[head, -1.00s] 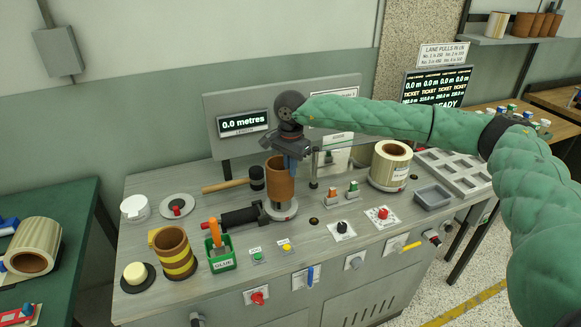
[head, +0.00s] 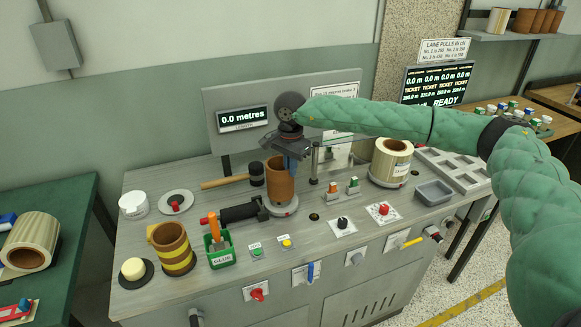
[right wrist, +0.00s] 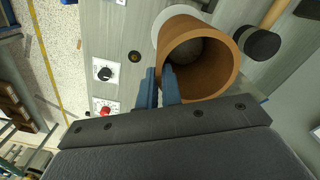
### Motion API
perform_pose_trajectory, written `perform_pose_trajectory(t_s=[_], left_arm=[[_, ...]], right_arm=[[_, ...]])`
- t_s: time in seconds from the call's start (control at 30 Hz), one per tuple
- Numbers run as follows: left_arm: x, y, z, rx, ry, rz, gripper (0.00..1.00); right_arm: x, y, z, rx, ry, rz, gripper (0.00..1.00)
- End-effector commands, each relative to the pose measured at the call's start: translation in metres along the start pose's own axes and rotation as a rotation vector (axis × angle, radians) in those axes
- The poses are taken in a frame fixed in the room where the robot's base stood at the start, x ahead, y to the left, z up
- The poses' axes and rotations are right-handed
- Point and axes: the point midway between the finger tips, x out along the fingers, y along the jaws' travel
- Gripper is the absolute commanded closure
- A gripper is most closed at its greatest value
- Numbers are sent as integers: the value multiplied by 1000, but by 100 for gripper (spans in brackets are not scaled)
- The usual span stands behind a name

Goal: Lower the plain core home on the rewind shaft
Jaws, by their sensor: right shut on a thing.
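The plain brown core (head: 280,182) stands upright over the round pale flange (head: 286,209) of the rewind shaft on the bench. Its lower end is at or just above the flange; I cannot tell whether it touches. The shaft itself is hidden inside the core. My right gripper (head: 291,163) is at the core's top rim, shut on its wall. In the right wrist view the core (right wrist: 228,75) is open towards me, with a grey round surface inside, and the fingers (right wrist: 160,88) pinch its near wall. My left gripper is not in view.
A black clamp-like unit (head: 240,212) lies left of the core, with a mallet (head: 225,181) behind it. A thin post (head: 314,164) stands close on the right. A yellow-banded core (head: 174,250), green glue pot (head: 219,250) and wound roll (head: 391,160) stand farther out.

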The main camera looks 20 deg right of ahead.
Motion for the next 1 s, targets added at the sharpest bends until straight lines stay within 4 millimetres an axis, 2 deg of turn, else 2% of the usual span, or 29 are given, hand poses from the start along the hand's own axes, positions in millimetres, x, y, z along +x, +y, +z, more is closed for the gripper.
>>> perform_pose_trajectory(t_s=[1.0], left_arm=[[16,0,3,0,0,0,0]], right_arm=[[16,0,0,0,0,-1,100]])
